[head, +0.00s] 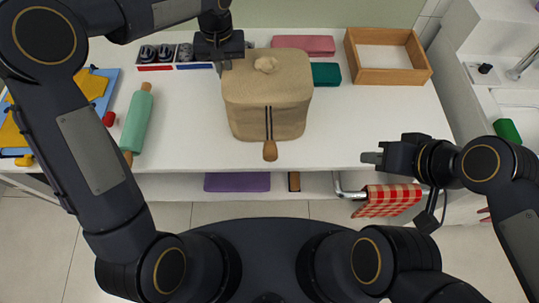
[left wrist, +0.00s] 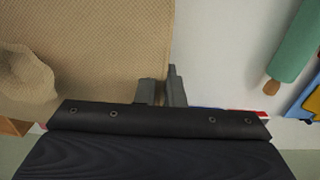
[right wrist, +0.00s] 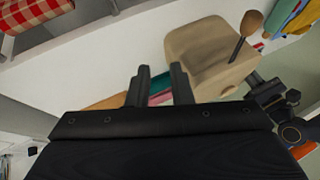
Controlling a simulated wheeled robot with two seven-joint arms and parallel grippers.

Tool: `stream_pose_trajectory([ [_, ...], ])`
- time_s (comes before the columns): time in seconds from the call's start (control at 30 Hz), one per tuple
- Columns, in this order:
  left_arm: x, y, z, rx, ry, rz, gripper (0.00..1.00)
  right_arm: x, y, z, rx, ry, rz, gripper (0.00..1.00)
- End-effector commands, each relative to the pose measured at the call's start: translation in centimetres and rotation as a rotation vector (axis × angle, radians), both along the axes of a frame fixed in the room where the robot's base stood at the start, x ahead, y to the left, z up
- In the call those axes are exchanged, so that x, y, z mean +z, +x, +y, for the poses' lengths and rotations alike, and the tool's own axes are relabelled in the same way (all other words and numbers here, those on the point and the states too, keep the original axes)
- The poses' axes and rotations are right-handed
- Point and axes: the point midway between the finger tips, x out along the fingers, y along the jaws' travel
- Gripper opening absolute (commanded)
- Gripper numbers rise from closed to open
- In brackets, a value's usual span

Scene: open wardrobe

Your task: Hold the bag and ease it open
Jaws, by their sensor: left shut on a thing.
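In the left wrist view the bag (left wrist: 100,50) fills the left half beside the fingers (left wrist: 161,92). My right gripper (head: 372,158) is open and empty at the counter's front edge, right of the bag and apart from it. The bag also shows in the right wrist view (right wrist: 205,55), beyond the open fingers.
A green rolling pin (head: 138,122) lies left of the bag. A wooden tray (head: 385,77), a teal box (head: 326,74) and a pink box (head: 303,45) are to its right and behind. A red checked cloth (head: 388,200) hangs below the front edge.

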Motion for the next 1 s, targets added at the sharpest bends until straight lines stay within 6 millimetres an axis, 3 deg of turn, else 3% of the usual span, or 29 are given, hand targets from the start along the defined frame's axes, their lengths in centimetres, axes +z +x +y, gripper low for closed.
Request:
stream_pose_trajectory([
  [0.17,0.0,0.0,-0.1,-0.001,-0.001,0.000,0.00,1.1,1.0,1.5,0.331,-0.138,-0.001,0.00],
  [0.37,0.0,0.0,-0.1,-0.001,-0.001,0.000,0.00,3.0,2.8,5.5,1.070,-0.353,-0.046,0.00],
  [0.5,0.0,0.0,-0.1,-0.001,-0.001,0.000,0.00,4.2,3.5,9.4,1.633,-0.433,-0.121,0.00],
  [0.7,0.0,0.0,-0.1,-0.001,-0.001,0.000,0.00,5.4,3.5,15.1,2.387,-0.406,-0.293,0.00],
  [0.8,0.0,0.0,0.0,0.000,-0.001,0.000,0.00,5.7,3.2,17.3,2.670,-0.346,-0.389,0.00],
  [1.0,0.0,0.0,0.0,0.000,0.000,0.000,0.00,5.9,2.6,19.8,2.984,-0.233,-0.529,0.00],
])
